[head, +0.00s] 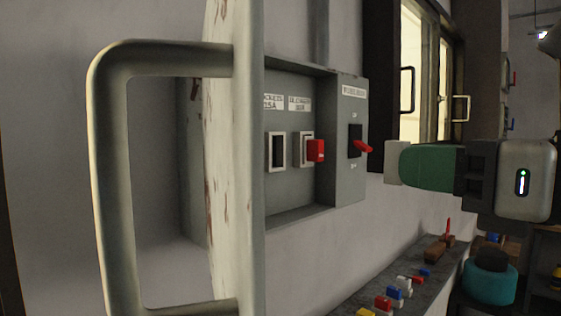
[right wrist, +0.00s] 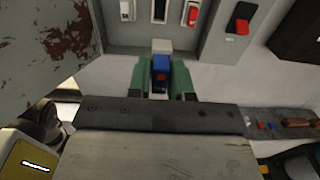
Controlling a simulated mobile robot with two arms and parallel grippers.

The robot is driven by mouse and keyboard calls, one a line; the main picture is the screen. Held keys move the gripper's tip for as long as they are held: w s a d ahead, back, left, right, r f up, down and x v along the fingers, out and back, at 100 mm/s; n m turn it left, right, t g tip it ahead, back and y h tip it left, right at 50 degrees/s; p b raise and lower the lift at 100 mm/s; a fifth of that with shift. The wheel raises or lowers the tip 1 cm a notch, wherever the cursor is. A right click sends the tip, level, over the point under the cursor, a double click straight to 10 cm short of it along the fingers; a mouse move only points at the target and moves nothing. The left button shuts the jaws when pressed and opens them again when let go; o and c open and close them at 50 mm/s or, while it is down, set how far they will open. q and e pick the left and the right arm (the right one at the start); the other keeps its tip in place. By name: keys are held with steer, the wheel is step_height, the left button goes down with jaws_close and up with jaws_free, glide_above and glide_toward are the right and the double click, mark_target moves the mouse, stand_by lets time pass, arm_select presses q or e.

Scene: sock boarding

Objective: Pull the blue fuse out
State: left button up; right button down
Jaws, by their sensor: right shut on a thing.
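My right gripper (head: 400,163) is shut on the blue fuse (right wrist: 161,66), whose blue grip sits between the green fingers in the right wrist view. The fuse's pale body (head: 395,164) sticks out past the fingertips in the head view. The fuse is clear of the grey fuse box (head: 348,185), in front of and to the right of it. A dark, empty slot (head: 277,151) shows in the box, and also in the right wrist view (right wrist: 160,11). Beside it a red fuse (head: 316,151) sits in its holder. My left gripper is not seen.
A rusty door with a large handle (head: 112,190) stands close on the left. A red switch lever (head: 362,146) sticks out at the box's right. Below, a shelf (head: 345,300) holds several coloured fuses and a screwdriver (head: 437,247). A window is behind.

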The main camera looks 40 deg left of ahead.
steer(key=d+b, duration=0.1)
steer(key=d, duration=0.5)
steer(key=shift+s+d+b, duration=0.3)
steer(key=shift+d+b, duration=0.05)
steer(key=shift+b, duration=0.05)
